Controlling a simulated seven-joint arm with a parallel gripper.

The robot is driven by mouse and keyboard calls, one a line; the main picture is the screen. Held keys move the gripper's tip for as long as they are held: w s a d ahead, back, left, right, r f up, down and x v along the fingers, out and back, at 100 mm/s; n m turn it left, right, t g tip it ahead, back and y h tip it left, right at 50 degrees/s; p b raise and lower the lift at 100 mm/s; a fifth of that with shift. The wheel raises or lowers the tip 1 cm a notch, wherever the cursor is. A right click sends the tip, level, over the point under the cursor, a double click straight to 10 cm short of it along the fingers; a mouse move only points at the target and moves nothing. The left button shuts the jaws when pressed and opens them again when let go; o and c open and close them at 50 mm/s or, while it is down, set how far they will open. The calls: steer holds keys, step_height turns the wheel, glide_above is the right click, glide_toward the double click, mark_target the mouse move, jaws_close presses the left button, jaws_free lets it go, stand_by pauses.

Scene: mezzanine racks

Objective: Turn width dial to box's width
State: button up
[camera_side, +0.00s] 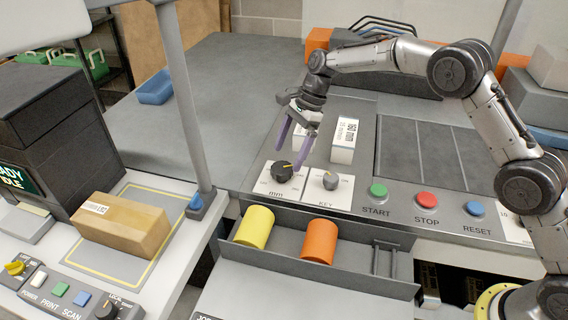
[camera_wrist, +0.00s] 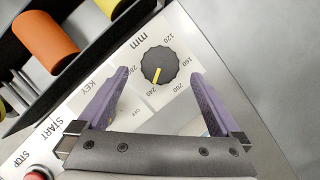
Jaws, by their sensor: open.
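The width dial (camera_side: 282,171) is a black knob on a white plate marked "mm". In the wrist view the dial (camera_wrist: 159,64) shows a yellow pointer near the 240 mark, on a scale with marks from 120 to 280. My gripper (camera_side: 287,161) is open above the dial, its purple fingers pointing down. In the wrist view my gripper (camera_wrist: 160,75) has one finger to each side of the dial, with gaps between. A brown cardboard box (camera_side: 125,226) lies on the left table inside a yellow outline. Its white label is too small to read surely.
START (camera_side: 378,192), STOP (camera_side: 427,201) and RESET (camera_side: 475,209) buttons are further right. Yellow (camera_side: 256,227) and orange (camera_side: 319,241) cylinders lie in a front tray.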

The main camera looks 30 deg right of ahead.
mark_target(282, 166)
steer(key=shift+x, duration=2.05)
steer(key=c, duration=1.3)
steer(key=shift+c, duration=0.2)
steer(key=n+g, duration=0.1)
steer(key=n, duration=0.1)
steer(key=n+g, duration=0.1)
steer(key=n, duration=0.2)
steer(key=shift+w+n, duration=0.2)
steer(key=shift+n, duration=0.1)
steer(key=n, duration=0.2)
steer(key=n+g+h, duration=0.1)
steer(key=n, duration=0.2)
steer(key=shift+a+h, duration=0.15)
steer(key=shift+h, duration=0.15)
steer(key=shift+r+g, duration=0.1)
steer(key=shift+g, duration=0.2)
